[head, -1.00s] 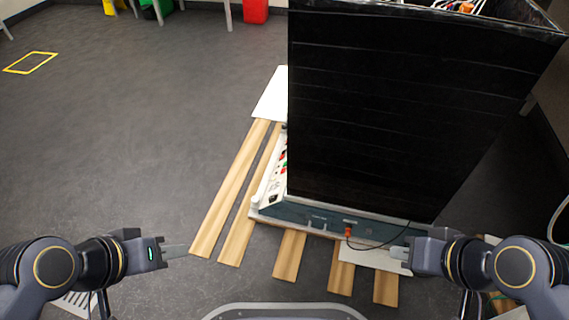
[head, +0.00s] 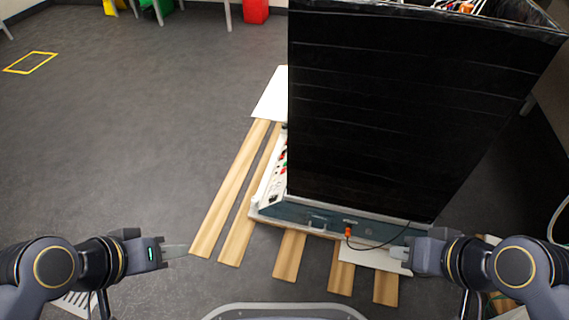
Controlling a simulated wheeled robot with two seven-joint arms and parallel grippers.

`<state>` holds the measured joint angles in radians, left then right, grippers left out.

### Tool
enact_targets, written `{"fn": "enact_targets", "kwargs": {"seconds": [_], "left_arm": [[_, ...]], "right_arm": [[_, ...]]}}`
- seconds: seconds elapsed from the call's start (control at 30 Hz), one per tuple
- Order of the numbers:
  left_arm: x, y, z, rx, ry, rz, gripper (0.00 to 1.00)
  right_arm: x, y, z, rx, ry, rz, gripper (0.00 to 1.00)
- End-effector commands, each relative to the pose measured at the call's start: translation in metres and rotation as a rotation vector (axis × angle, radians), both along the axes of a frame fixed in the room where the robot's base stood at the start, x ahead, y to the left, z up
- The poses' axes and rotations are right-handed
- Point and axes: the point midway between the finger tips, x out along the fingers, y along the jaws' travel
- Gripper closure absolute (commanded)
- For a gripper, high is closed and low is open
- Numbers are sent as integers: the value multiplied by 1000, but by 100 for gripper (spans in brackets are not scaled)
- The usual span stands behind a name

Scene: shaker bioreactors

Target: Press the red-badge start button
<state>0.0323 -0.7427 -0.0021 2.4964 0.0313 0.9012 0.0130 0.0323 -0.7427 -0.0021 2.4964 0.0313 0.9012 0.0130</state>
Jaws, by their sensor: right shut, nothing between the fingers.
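The shaker bioreactor is a tall black box (head: 400,110) on a white and teal base (head: 330,218), right of centre in the head view. A sloped panel (head: 277,172) on the base's left side carries several small red, green and dark controls, seen at a steep angle. I cannot tell which of them bears the red badge. My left gripper (head: 176,251) is at the lower left, apart from the machine; whether its fingers are open or shut is unclear. My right gripper (head: 402,253) is shut and empty, close to the base's front right.
Wooden slats (head: 232,190) lie under and beside the machine. An orange plug (head: 348,231) with a dark cable is on the base's front. A white board (head: 271,95) lies at the back left. Open grey floor (head: 130,140) stretches left. A red bin (head: 256,10) stands far back.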

Motion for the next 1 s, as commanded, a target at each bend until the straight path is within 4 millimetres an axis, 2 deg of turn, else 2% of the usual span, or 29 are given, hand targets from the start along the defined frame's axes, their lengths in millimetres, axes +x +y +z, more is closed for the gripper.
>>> {"fn": "enact_targets", "kwargs": {"seconds": [0.27,0.53,1.0], "left_arm": [[0,0,4,0,0,0,64],[0,0,55,0,-1,0,64],[0,0,50,0,0,0,64]], "right_arm": [[0,0,4,0,0,0,100],[0,0,55,0,-1,0,100],[0,0,50,0,0,0,100]]}}
